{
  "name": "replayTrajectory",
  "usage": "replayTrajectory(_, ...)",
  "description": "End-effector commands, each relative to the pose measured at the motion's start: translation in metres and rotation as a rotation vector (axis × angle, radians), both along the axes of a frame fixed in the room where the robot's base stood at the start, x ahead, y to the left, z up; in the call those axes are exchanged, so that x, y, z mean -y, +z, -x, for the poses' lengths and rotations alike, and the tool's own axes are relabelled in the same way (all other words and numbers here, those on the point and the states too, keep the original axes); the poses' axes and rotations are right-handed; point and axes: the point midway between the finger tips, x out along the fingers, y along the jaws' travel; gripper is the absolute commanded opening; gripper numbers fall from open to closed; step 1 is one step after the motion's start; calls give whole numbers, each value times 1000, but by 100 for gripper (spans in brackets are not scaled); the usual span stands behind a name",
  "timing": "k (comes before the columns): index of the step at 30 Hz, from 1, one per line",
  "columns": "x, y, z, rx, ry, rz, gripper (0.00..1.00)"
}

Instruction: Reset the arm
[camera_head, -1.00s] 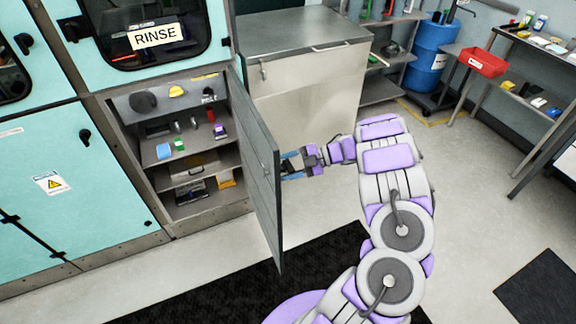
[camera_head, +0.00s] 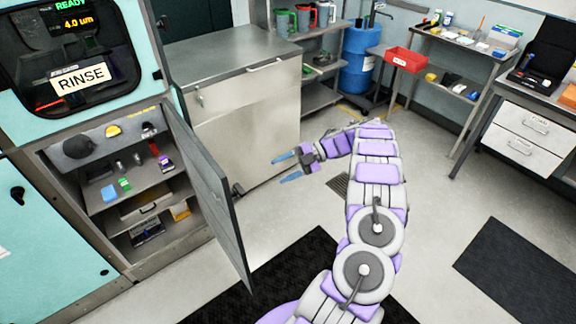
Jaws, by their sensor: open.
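My gripper (camera_head: 284,167) is in the middle of the view, at the end of my white and purple arm. Its two blue fingers are spread apart and nothing is between them. It points left, toward the open grey cabinet door (camera_head: 208,185), with a gap between the fingers and the door. The arm is bent, reaching up from the bottom of the view and then left over the floor.
The open cabinet (camera_head: 72,188) holds several small items on its shelves. A steel cabinet (camera_head: 240,115) stands behind my gripper. A red bin (camera_head: 405,60), a blue barrel (camera_head: 359,65) and a drawer bench (camera_head: 528,135) are at the back and right.

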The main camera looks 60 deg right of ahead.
Motion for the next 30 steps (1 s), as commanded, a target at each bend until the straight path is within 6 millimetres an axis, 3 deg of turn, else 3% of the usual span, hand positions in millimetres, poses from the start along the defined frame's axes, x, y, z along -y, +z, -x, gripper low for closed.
replayTrajectory(6, 9, 3, 7, -1, 0, 1, 58)
replayTrajectory(25, 10, 4, 6, -1, -2, 4, 58)
replayTrajectory(28, 11, 10, -9, 5, -28, 23, 58)
replayTrajectory(30, 13, 21, -31, 16, -68, 54, 58)
